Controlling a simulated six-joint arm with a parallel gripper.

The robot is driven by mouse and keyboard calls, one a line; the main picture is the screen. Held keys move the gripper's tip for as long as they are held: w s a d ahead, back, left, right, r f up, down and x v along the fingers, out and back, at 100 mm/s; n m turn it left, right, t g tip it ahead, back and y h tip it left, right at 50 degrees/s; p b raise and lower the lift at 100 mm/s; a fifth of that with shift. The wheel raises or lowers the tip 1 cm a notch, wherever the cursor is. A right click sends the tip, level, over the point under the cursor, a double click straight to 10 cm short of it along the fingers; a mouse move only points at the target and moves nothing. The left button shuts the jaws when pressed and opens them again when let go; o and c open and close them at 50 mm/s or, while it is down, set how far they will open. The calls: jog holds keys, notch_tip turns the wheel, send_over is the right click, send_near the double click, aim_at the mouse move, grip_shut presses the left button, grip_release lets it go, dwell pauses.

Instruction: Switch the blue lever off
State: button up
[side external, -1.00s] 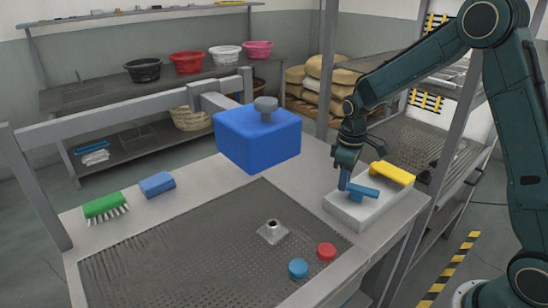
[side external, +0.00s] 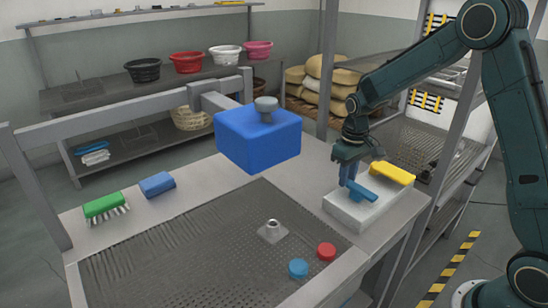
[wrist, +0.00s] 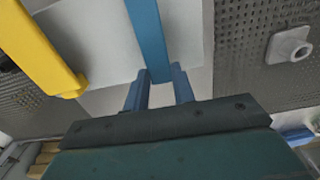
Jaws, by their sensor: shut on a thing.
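The blue lever (side external: 364,193) sits on a pale box (side external: 345,211) at the right end of the worktable. It also shows in the wrist view (wrist: 147,32), running from the top edge down to my fingers. My gripper (side external: 346,181) points down at the lever's far-left end in the side view. In the wrist view my gripper's two blue fingers (wrist: 160,88) are shut on the end of the blue lever. The fingertips partly hide that end. The lever's pivot is hard to make out.
A yellow lever (side external: 393,173) is beside the blue one on the same box. A large blue block (side external: 258,140) hangs left of my arm. A blue button (side external: 298,268), a red button (side external: 326,251) and a metal fitting (side external: 272,231) are on the perforated plate (side external: 180,260).

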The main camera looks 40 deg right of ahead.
aim_at(348, 183)
jog(key=o, duration=1)
notch_tip(348, 183, up, 14)
jog(key=shift+f, duration=0.1)
dwell(0.4)
jog(key=s+a+r+t, duration=0.1)
jog(key=s+a+r, duration=0.25)
jog(key=s, duration=0.25)
jog(key=s+a+r+t, duration=0.2)
jog(key=s+a+r, duration=0.15)
jog(key=s, duration=0.35)
jog(key=s+t, duration=0.1)
jog(key=s, duration=0.3)
jog(key=s+a+f, duration=0.1)
jog(key=s, duration=0.3)
jog(key=s+a+t, duration=0.1)
jog(key=s, duration=0.3)
jog(key=shift+s+a+f+t, duration=0.25)
jog(key=shift+f+t, duration=0.05)
jog(key=shift+f, duration=0.1)
